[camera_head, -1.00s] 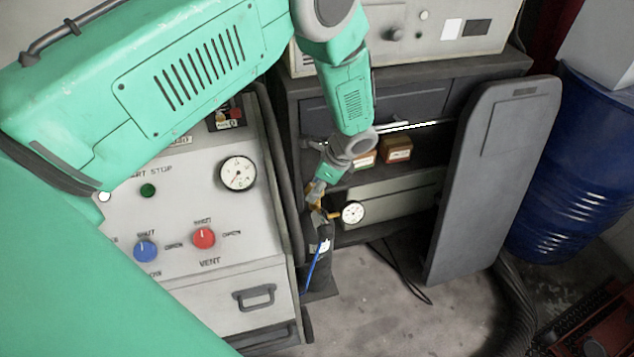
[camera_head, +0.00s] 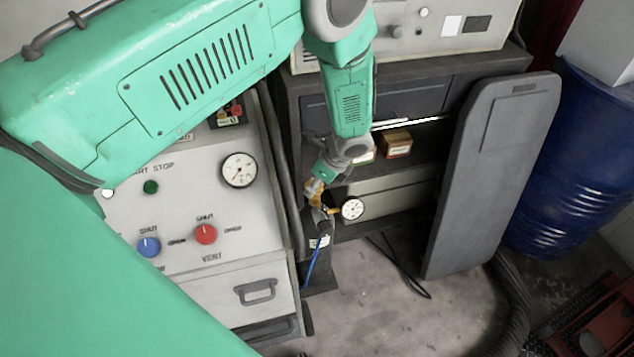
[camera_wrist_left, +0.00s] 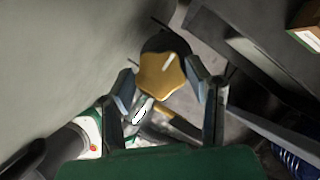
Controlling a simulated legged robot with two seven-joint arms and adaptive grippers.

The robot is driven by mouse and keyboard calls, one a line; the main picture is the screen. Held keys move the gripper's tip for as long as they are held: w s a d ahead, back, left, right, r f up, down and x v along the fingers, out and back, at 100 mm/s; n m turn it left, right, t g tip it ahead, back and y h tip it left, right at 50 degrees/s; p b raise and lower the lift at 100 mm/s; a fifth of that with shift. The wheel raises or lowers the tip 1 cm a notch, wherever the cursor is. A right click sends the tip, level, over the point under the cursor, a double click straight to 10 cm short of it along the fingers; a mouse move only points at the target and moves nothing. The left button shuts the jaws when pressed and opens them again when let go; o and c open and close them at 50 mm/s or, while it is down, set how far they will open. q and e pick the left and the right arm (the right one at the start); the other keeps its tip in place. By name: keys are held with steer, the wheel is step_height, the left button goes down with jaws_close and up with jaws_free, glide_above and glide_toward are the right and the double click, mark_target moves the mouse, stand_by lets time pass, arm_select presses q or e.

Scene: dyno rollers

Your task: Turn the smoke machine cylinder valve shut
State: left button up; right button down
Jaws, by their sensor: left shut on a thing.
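The smoke machine cylinder (camera_head: 318,250) stands upright, dark, between the control cabinet and the shelf unit. A small white gauge (camera_head: 352,208) and a blue hose (camera_head: 312,266) are at its top. Its yellow lobed valve knob (camera_wrist_left: 161,76) shows in the left wrist view with a pale mark on it. My left gripper (camera_head: 318,190) reaches down over the cylinder top; in the left wrist view its fingers (camera_wrist_left: 166,88) lie on both sides of the knob, shut on it. The gripper partly hides the knob in the head view. My right gripper is out of view.
The control cabinet (camera_head: 225,265) with red and blue knobs stands close on the left. The shelf unit (camera_head: 400,90) holds small boxes (camera_head: 397,144). A grey panel (camera_head: 490,180) and blue drum (camera_head: 560,170) stand right. Bare floor (camera_head: 390,315) lies in front.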

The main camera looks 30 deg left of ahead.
arm_select(q)
steer(key=o, duration=1.1)
steer(key=shift+w+r, duration=0.1)
steer(key=shift+w, duration=0.1)
steer(key=shift+s, duration=0.1)
steer(key=shift+d+r, duration=0.15)
steer(key=shift+r, duration=0.2)
steer(key=v, duration=1.1)
